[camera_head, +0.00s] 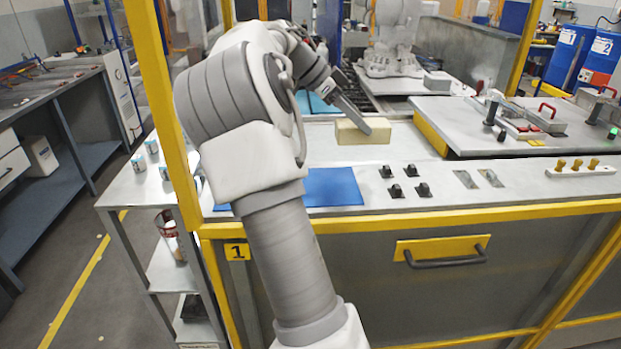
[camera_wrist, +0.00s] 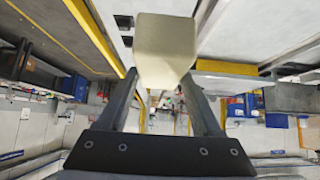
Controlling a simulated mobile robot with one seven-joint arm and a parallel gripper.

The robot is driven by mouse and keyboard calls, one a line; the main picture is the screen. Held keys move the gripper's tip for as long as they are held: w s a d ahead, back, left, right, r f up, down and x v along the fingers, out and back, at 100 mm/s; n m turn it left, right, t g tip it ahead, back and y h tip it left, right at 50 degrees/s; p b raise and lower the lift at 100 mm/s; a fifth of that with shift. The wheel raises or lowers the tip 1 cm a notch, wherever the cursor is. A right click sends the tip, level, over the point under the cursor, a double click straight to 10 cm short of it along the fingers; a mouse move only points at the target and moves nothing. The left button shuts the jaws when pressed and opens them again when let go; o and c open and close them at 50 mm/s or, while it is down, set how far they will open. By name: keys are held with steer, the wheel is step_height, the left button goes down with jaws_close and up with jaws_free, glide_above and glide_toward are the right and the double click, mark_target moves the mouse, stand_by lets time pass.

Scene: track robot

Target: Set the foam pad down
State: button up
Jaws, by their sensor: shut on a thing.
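The foam pad (camera_head: 362,132) is a pale cream block at the back part of the white worktop (camera_head: 440,193). In the wrist view the foam pad (camera_wrist: 165,48) fills the space between the two dark fingers. My gripper (camera_head: 366,129) reaches down to it from the upper left and is shut on it. In the wrist view my gripper (camera_wrist: 164,75) has a finger on each side of the pad. In the head view I cannot tell whether the pad's underside touches the worktop.
A blue mat (camera_head: 333,187) lies left of the pad, partly behind my arm. Several small black parts (camera_head: 396,190) sit in front of the pad. A raised grey plate (camera_head: 500,125) with clamps and red handles stands to the right. A yellow post (camera_head: 162,110) rises at the left.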

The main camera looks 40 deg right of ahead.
steer(key=a+f, duration=0.1)
steer(key=a, duration=0.1)
steer(key=a+f+b, duration=0.1)
steer(key=a+f, duration=0.1)
steer(key=a, duration=0.1)
steer(key=w+a+f, duration=0.1)
steer(key=a+f, duration=0.1)
steer(key=a, duration=0.1)
steer(key=shift+a+f, duration=0.1)
steer(key=shift+a, duration=0.15)
steer(key=shift+f+b, duration=0.55)
steer(key=shift+f, duration=1.45)
steer(key=o, duration=1.3)
steer(key=shift+o, duration=0.2)
